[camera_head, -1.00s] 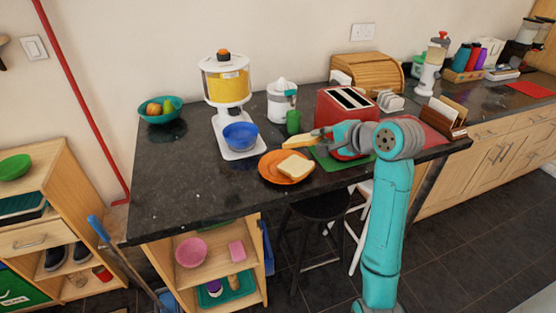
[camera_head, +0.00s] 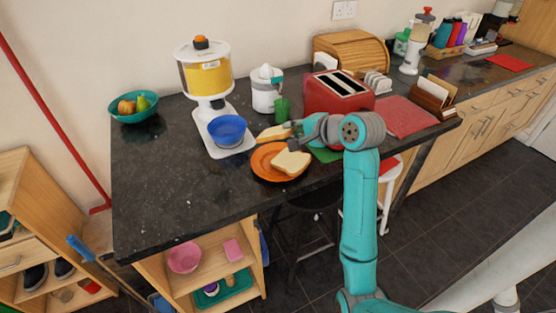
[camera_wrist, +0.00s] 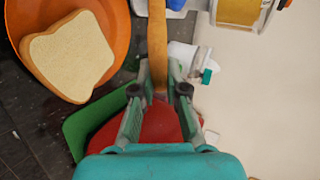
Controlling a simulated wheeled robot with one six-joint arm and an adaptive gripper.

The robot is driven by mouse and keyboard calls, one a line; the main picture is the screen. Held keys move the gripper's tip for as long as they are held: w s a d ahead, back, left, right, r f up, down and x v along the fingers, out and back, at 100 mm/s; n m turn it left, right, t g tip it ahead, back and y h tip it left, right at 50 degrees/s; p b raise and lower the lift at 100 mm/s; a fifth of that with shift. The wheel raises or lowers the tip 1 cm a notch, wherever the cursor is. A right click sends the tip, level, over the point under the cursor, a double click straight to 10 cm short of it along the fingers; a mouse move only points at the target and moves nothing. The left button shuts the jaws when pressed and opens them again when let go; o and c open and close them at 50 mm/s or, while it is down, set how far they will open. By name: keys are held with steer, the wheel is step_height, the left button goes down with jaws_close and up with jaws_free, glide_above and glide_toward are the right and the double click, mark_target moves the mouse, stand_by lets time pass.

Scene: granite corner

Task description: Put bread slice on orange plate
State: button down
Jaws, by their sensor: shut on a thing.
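The bread slice (camera_head: 291,162) lies on the orange plate (camera_head: 262,165) near the front of the dark counter. Its lower right part reaches over the plate's rim. In the wrist view the bread slice (camera_wrist: 72,55) and the orange plate (camera_wrist: 120,25) are at the upper left. My gripper (camera_head: 294,131) is just behind and right of the plate, above counter level.
A blue bowl (camera_head: 227,130) stands at the white dispenser (camera_head: 205,75), left of the plate. A green cup (camera_head: 282,108) and white juicer (camera_head: 266,90) are behind. A red toaster (camera_head: 338,94) stands right, near a green mat (camera_head: 327,155).

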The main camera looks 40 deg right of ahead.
steer(key=shift+f, duration=2.55)
steer(key=c, duration=1.4)
jaws_free()
steer(key=shift+o, duration=0.2)
steer(key=shift+s, duration=0.1)
steer(key=v, duration=0.8)
step_height(320, 180, up, 7)
steer(key=s, duration=0.2)
steer(key=shift+s+r, duration=0.2)
steer(key=shift+s, duration=0.05)
